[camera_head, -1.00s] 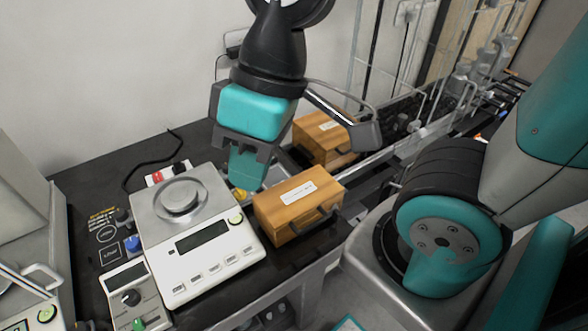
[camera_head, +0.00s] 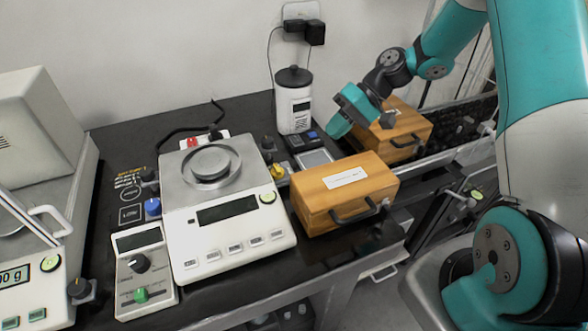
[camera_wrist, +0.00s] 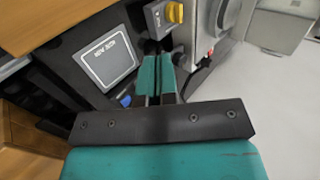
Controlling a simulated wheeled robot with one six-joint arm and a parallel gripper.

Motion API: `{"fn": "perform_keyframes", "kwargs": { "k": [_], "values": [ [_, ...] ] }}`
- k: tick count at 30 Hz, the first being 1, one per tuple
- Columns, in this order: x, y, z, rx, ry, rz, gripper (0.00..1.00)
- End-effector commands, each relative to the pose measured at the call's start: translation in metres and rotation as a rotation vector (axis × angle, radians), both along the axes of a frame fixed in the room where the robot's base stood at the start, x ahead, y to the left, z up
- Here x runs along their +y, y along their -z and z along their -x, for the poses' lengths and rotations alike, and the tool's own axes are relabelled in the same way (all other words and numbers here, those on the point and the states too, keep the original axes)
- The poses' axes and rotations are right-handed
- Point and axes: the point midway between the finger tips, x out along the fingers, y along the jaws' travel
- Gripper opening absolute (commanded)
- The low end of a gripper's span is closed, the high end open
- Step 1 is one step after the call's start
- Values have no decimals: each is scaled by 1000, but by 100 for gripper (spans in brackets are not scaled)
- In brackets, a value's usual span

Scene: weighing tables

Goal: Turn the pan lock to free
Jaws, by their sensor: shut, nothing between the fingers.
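A yellow knob (camera_head: 277,171) sits on a small grey block at the right side of the balance (camera_head: 230,215); I cannot read a label naming it the pan lock. The balance has a round metal pan (camera_head: 211,163) on top. In the wrist view the yellow knob (camera_wrist: 175,13) is at the top, just beyond my fingertips. My gripper (camera_head: 338,126) is to the right of and above the knob, apart from it. Its teal fingers (camera_wrist: 158,75) are closed together and empty in the wrist view. Which way the knob is set is too small to tell.
Wooden boxes (camera_head: 345,197) (camera_head: 405,128) stand to the right. A white canister (camera_head: 294,105) stands behind, with a small dark scale (camera_head: 312,158) in front of it. A control box (camera_head: 145,268) with black and green knobs is at the left, with a blue knob (camera_head: 153,207) behind it.

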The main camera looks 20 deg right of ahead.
Motion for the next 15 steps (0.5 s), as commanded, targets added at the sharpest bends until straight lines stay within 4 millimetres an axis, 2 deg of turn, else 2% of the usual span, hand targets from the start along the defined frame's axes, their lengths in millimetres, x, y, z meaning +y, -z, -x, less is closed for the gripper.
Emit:
{"fn": "perform_keyframes", "kwargs": {
  "k": [2,5,15],
  "values": [
    [-2,8,-1,4,9,-10,0],
    [5,14,-1,5,9,-13,0],
    [57,60,0,8,6,-10,0]
  ]
}}
